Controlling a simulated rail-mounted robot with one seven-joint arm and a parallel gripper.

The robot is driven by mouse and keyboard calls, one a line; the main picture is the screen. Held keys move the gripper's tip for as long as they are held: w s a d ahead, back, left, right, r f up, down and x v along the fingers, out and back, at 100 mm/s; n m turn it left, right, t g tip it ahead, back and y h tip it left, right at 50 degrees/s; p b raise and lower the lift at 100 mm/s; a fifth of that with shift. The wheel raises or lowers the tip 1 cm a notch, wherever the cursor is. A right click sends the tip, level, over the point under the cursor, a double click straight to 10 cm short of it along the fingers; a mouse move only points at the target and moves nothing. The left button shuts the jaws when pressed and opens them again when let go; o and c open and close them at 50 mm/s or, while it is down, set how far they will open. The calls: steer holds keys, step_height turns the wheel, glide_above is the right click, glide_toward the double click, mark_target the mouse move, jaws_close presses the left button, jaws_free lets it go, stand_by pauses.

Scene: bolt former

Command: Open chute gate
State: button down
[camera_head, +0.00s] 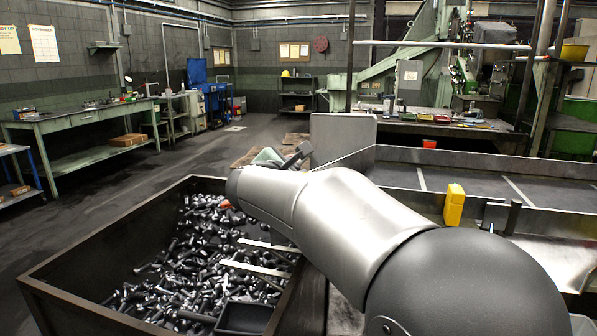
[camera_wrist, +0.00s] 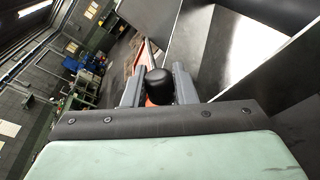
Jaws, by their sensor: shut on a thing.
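The chute (camera_head: 400,178) is a long metal trough on the right in the head view. A flat grey plate (camera_head: 342,133), which looks like the chute gate, stands upright at its left end. It also seems to show in the wrist view (camera_wrist: 150,14). My gripper (camera_head: 301,153) is beside this plate, partly hidden behind my arm. In the wrist view my gripper (camera_wrist: 157,88) has its two grey fingers around a rounded black knob (camera_wrist: 158,80) with orange-red below it. The fingers are shut on the knob. How the knob joins the plate is hidden.
A dark open bin (camera_head: 60,285) full of loose bolts (camera_head: 190,262) stands below my arm. Two pale strips and a small black tray (camera_head: 244,317) lie in it. A yellow block (camera_head: 454,205) sits on the chute's near wall. The floor at left is clear.

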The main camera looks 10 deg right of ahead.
steer(key=shift+f, duration=0.15)
steer(key=c, duration=1.2)
jaws_free()
steer(key=shift+d, duration=0.1)
steer(key=v, duration=1.7)
steer(key=shift+s+p, duration=0.2)
steer(key=shift+p, duration=0.2)
